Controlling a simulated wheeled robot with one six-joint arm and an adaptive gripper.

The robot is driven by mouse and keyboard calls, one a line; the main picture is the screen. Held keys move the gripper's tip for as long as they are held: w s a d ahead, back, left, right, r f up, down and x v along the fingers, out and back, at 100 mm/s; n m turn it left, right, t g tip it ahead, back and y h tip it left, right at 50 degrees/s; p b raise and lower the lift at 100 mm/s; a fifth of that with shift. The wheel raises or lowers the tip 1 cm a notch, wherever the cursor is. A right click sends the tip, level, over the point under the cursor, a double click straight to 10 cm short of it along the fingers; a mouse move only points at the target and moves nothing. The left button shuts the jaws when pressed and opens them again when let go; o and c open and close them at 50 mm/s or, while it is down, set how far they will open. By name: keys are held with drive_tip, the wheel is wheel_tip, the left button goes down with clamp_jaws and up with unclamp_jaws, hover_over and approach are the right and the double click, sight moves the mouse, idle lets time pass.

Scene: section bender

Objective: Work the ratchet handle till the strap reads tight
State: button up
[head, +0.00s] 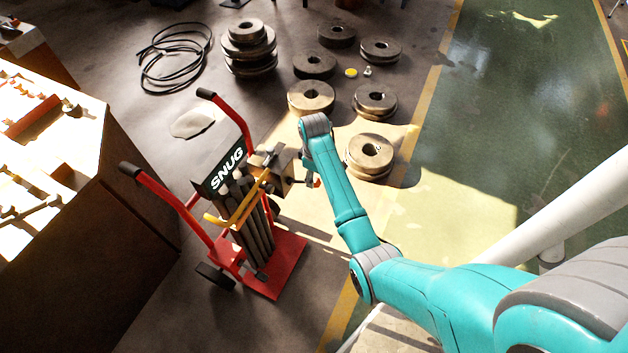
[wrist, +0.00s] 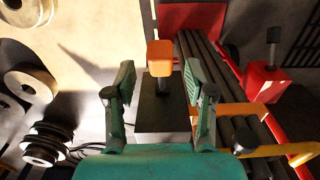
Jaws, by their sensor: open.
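The ratchet handle (wrist: 160,58) has an orange grip on a short black stem. In the wrist view it stands between the two teal fingers of my gripper (wrist: 158,82), which are open with a gap on each side of it. A dark grey ratchet box (wrist: 160,117) lies below it. In the head view the box (head: 271,160) sits on the upper right of the red hand truck, and my gripper is mostly hidden beside it. The yellow strap (head: 239,212) goes around a bundle of grey bars (head: 257,232). A dark sign (head: 224,172) on the truck reads SNUG.
The red hand truck (head: 278,273) has two black-gripped handles rising to the left. A workbench (head: 62,199) stands at the left. Heavy round rollers (head: 310,97) lie on the floor behind my arm. A green floor lane (head: 500,130) is clear at the right.

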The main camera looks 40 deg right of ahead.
sight(304, 182)
drive_tip(key=shift+f, duration=1.55)
clamp_jaws()
